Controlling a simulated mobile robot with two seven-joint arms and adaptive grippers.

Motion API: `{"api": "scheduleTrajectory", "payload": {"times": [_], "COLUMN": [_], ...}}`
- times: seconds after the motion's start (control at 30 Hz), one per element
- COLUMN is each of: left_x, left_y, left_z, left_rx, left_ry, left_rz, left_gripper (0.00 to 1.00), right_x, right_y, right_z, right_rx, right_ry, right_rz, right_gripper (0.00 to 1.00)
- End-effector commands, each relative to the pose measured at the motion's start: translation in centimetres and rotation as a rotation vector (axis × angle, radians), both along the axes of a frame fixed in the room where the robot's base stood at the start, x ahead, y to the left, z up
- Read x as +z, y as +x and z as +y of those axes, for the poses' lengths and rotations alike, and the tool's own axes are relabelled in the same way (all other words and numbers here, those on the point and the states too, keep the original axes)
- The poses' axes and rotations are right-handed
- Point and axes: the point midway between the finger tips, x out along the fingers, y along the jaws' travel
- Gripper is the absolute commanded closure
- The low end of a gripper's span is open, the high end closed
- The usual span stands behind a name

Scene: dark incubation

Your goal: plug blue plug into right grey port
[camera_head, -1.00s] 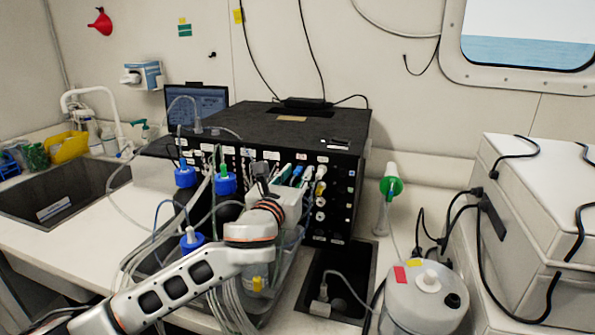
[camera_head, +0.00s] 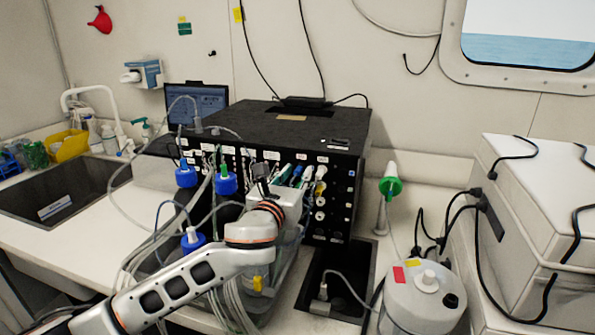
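The black box (camera_head: 290,128) stands on the counter, with labels and a row of cables and plugs along its front. A small blue plug (camera_head: 297,173) shows among white and green ones at the front, just beyond my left gripper. My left gripper (camera_head: 283,187) is close to the front of the box, seen from behind. Its fingertips are hidden by its own body and the plugs, so I cannot tell if it holds anything. Pale round ports (camera_head: 320,202) sit in a column at the right of the front. Which is the right grey port is unclear. My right gripper is not in view.
Blue-capped bottles (camera_head: 226,184) and many loose tubes crowd the left of my arm. A dark recess (camera_head: 338,285) with a cable lies right of it. A white canister (camera_head: 425,300) and a grey case (camera_head: 535,215) stand further right. A sink (camera_head: 60,195) is at left.

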Motion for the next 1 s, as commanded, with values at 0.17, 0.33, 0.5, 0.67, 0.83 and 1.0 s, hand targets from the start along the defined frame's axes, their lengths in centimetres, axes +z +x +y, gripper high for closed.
{"api": "scheduleTrajectory", "payload": {"times": [0.17, 0.33, 0.5, 0.67, 0.83, 1.0], "left_x": [-0.1, -0.1, -0.1, 0.0, 0.0, 0.0], "left_y": [0.0, 0.0, -0.1, -0.5, -1.1, -1.7], "left_z": [0.0, 0.0, 0.0, 0.2, 0.4, 0.6], "left_rx": [0.000, 0.000, 0.000, 0.000, 0.000, 0.000], "left_ry": [0.000, 0.000, 0.000, 0.001, 0.001, 0.001], "left_rz": [0.001, 0.001, 0.001, 0.001, 0.001, 0.001], "left_gripper": [0.83, 1.00, 1.00, 1.00, 1.00, 1.00], "right_x": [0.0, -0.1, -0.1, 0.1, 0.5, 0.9], "right_y": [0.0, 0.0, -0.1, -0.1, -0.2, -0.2], "right_z": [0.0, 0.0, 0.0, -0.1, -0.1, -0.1], "right_rx": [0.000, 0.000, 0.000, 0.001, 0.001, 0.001], "right_ry": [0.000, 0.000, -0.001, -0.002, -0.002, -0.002], "right_rz": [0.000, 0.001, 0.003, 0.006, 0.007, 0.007], "right_gripper": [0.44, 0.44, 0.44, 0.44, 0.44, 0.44]}}
